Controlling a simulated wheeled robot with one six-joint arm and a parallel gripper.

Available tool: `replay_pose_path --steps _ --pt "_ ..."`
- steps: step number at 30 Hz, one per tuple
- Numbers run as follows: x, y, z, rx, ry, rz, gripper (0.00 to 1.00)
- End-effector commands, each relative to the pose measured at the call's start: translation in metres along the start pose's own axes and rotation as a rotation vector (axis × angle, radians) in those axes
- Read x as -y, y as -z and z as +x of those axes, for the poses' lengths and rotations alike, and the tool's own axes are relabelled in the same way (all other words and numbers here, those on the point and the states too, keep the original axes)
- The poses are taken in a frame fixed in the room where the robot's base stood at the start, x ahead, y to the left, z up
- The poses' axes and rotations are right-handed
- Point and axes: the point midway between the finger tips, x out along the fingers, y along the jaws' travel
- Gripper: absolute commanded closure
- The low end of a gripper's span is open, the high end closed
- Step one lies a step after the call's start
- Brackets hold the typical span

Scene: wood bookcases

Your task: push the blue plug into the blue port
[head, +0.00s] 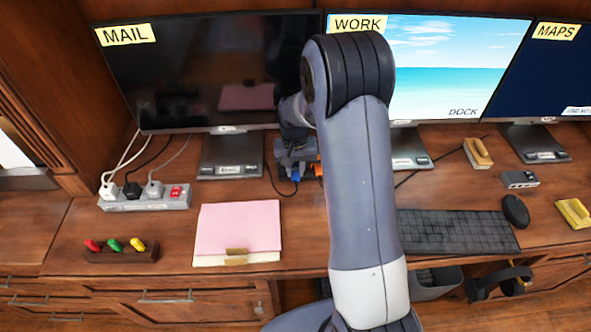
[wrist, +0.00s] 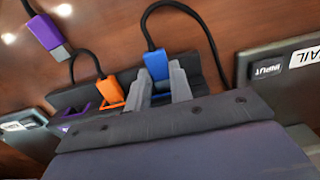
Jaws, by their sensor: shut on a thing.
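The blue plug (wrist: 157,65) is between the two fingers of my gripper (wrist: 160,88) in the wrist view, with a black cable looping up from it. My gripper is shut on it, just above a dark port block (wrist: 128,76). The blue port cannot be made out; the fingers and gripper body cover that part of the block. I cannot tell whether the plug touches the port. In the head view the blue plug (head: 295,177) shows small under my gripper (head: 296,160), between the MAIL and WORK monitors.
An orange plug (wrist: 110,91) is at the orange port, left of my fingers. A purple plug (wrist: 48,34) hangs apart from the purple port (wrist: 76,111). Monitor stands (head: 231,157) flank the block. A pink folder (head: 238,228), power strip (head: 146,197) and keyboard (head: 455,232) lie nearer.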

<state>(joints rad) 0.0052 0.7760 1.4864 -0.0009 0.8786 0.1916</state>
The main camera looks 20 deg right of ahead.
Motion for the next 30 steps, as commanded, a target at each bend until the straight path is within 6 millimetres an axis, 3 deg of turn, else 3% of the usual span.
replay_pose_path --steps 21,22,30 --pt "0.000 0.017 0.000 0.000 0.000 0.000 1.00" --pt "0.000 0.017 0.000 -0.001 0.000 0.000 0.78" --pt "-0.001 0.018 0.000 -0.003 -0.001 0.000 0.56"
